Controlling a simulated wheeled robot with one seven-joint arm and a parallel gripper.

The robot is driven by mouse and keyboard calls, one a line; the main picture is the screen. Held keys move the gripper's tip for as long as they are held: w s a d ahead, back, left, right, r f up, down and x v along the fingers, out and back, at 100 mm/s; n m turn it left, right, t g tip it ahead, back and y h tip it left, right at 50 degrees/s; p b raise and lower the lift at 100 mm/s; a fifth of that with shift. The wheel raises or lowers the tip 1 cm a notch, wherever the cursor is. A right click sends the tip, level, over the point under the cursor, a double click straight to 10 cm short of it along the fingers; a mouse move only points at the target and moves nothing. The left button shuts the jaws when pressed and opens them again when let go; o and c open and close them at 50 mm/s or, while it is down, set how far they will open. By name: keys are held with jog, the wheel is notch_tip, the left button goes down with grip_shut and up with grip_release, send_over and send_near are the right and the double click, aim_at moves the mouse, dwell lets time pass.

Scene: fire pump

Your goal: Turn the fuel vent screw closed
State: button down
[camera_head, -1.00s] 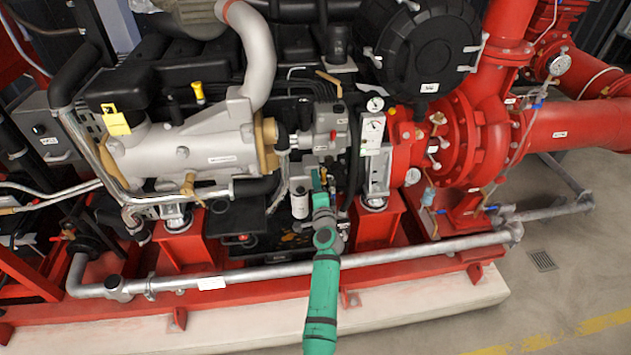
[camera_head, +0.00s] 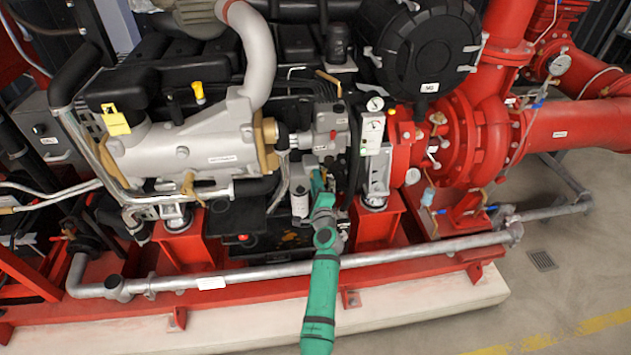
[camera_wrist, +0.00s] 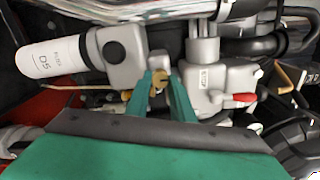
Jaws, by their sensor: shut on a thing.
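The fuel vent screw (camera_wrist: 158,79) shows in the wrist view as a small brass piece between my two green fingertips, in front of a grey block. My gripper (camera_wrist: 159,88) is shut on it. In the head view my gripper (camera_head: 319,180) reaches into the lower middle of the engine, below the grey housing. There the screw is hidden by my gripper and wrist, and its turn angle cannot be told.
A white filter cylinder (camera_wrist: 50,58) and a grey housing with a red lever (camera_wrist: 243,97) flank my fingers closely. Open floor (camera_head: 560,290) lies at right.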

jog(key=shift+f, duration=0.1)
jog(key=c, duration=1.5)
grip_release()
jog(key=shift+c, duration=0.2)
jog(key=shift+s, duration=0.1)
jog(key=s+d, duration=0.2)
jog(key=s, duration=0.8)
jog(key=shift+s, duration=0.25)
jog(key=s+d+f+n+g+h, duration=0.1)
jog(key=s+f+n, duration=0.25)
jog(key=s, duration=0.65)
jog(key=s+d+f+n+h, duration=0.1)
jog(key=s+d+f+n, duration=0.2)
jog(key=s, duration=0.8)
jog(key=s+f+n+g+h, duration=0.1)
jog(key=s+f+n, duration=0.3)
jog(key=s, duration=0.6)
jog(key=s+a+r+n, duration=0.2)
jog(key=s+r+n, duration=0.2)
jog(key=s, duration=0.8)
jog(key=s+a+r+n, duration=0.2)
jog(key=s+r+n, duration=0.2)
jog(key=s+r, duration=0.4)
jog(key=s, duration=0.4)
jog(key=shift+s+a+n, duration=0.15)
jog(key=shift+s+n, duration=0.15)
jog(key=shift+n, duration=0.05)
